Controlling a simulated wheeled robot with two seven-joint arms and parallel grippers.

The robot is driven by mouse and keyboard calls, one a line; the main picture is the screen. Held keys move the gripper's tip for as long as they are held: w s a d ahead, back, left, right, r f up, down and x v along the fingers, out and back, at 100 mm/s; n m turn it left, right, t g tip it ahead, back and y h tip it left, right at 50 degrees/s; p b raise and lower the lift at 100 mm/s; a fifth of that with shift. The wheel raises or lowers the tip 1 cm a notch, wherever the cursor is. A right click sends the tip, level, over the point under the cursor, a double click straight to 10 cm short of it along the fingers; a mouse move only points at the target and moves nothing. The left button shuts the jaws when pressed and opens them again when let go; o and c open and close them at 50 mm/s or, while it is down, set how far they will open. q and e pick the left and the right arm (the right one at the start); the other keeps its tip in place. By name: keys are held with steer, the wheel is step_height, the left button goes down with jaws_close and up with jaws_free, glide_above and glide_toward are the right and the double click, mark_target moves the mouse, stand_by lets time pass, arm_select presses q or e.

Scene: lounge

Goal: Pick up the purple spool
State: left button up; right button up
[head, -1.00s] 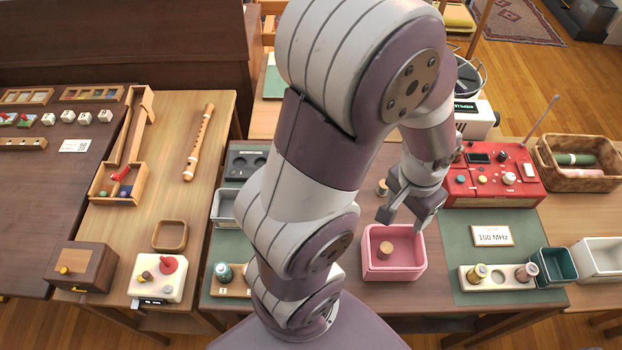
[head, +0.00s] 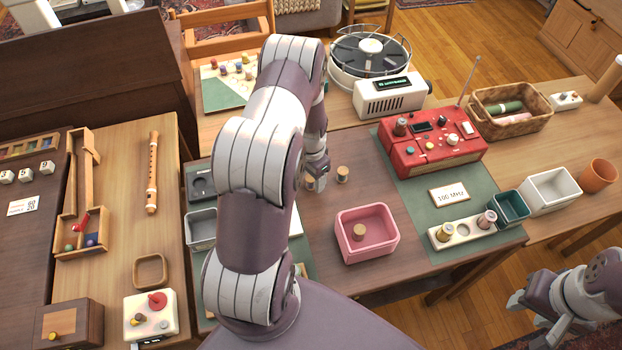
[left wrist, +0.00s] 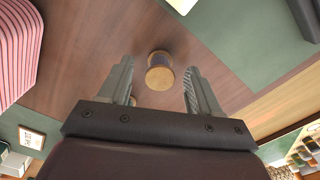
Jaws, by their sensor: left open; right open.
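The purple spool (left wrist: 160,74), with wooden ends and a dark purple band, stands on the brown table in the left wrist view. It lies between and just beyond the open fingers of my left gripper (left wrist: 160,88), apart from both. In the head view my left gripper (head: 316,182) is low over the table and the arm largely hides what is under it. Another wooden-topped spool (head: 343,174) stands just right of it; its thread colour is unclear. My right gripper (head: 530,305) is open and empty at the lower right.
A pink bin (head: 366,246) holding a spool stands in front of my left gripper. A red radio (head: 432,140), a sign (head: 449,194) and a white spool rack (head: 447,242) are to the right. A grey bin (head: 201,229) is left of the arm.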

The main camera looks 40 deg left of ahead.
arm_select(q)
steer(key=shift+f, duration=0.7)
steer(key=c, duration=1.1)
steer(key=shift+r, duration=0.15)
